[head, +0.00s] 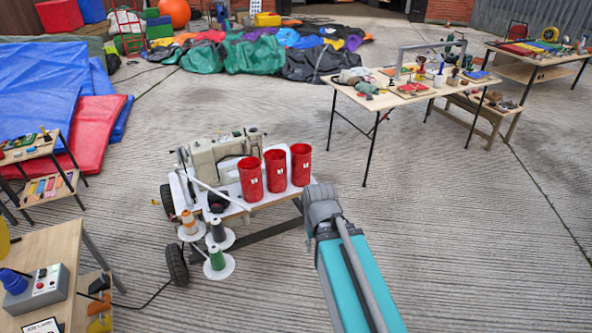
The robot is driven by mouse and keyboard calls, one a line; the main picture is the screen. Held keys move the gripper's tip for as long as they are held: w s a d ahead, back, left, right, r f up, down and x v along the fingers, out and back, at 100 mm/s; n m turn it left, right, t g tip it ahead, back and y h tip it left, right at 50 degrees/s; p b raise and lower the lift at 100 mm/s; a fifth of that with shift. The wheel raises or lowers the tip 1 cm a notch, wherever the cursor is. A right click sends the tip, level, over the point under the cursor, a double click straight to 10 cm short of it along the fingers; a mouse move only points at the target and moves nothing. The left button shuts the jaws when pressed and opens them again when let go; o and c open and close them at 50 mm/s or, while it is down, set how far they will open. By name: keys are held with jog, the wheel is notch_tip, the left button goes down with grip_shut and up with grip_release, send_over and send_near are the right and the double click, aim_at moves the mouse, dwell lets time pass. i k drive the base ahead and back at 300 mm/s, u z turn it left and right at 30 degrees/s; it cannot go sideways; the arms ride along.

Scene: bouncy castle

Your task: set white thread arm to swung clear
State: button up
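A cream sewing machine (228,152) stands on a white-topped wheeled cart in the head view. A thin white rod, which looks like the white thread arm (222,194), slants across the cart's left front, below the machine. Its far ends are hard to make out. Thread spools in orange, grey and green stand on white discs at the cart's left front; the green spool (217,257) is lowest. My teal arm reaches up from the bottom right and ends in a grey joint right of the cart. No gripper fingers show.
Three red cups, one the middle cup (275,172), stand on the cart's right half, between my arm and the machine. A bench with a control box (38,287) is at lower left. A tool table (400,98) stands at upper right. Concrete floor right of my arm is clear.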

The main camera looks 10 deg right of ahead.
aim_at(178, 171)
jog(key=k, duration=1.3)
jog(key=u, duration=0.2)
jog(key=i, duration=0.45)
jog(key=u, duration=0.7)
jog(key=i, duration=1.8)
jog(key=z, duration=0.4)
